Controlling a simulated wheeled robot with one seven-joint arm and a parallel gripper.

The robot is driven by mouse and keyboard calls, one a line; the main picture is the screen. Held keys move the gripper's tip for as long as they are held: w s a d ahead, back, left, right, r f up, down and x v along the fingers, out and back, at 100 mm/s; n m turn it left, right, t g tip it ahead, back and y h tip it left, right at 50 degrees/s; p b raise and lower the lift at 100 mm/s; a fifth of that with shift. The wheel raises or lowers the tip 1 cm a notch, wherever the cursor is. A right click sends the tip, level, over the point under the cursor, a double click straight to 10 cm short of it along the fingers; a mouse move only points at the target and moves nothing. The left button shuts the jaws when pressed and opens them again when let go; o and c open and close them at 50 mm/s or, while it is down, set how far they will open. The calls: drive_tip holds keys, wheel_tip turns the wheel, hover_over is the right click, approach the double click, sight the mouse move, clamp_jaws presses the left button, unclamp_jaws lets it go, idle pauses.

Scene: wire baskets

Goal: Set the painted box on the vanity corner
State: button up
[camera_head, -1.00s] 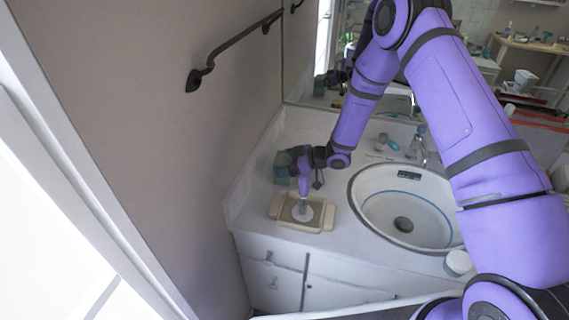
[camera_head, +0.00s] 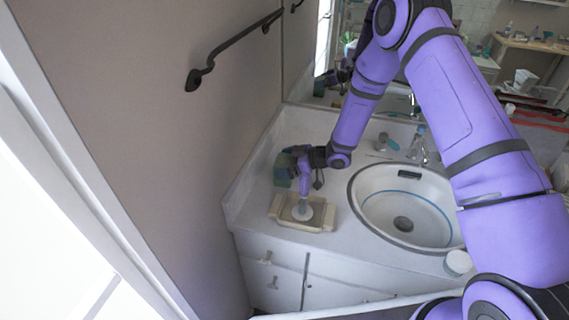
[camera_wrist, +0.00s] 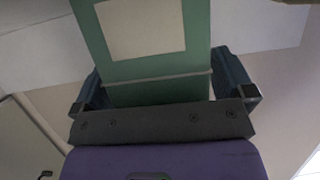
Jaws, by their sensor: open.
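The painted box (camera_head: 283,170) is dark green in the head view, at the left corner of the white vanity top (camera_head: 245,210) near the wall. In the wrist view the painted box (camera_wrist: 155,78) is green with a pale cream panel and stands between the two blue fingers. My gripper (camera_wrist: 163,88) is open around it, with the dark palm close to the box's near end. In the head view my gripper (camera_head: 292,155) is small and partly merges with the box. The box's underside is hidden, so I cannot tell whether it rests on the counter.
The sink (camera_head: 405,205) and tap (camera_head: 418,145) are to the right. A white jar (camera_head: 458,262) stands on the front edge. A dark rail (camera_head: 235,45) runs along the left wall.

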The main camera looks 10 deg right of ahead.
drive_tip(key=v, duration=0.8)
idle(1.6)
idle(0.4)
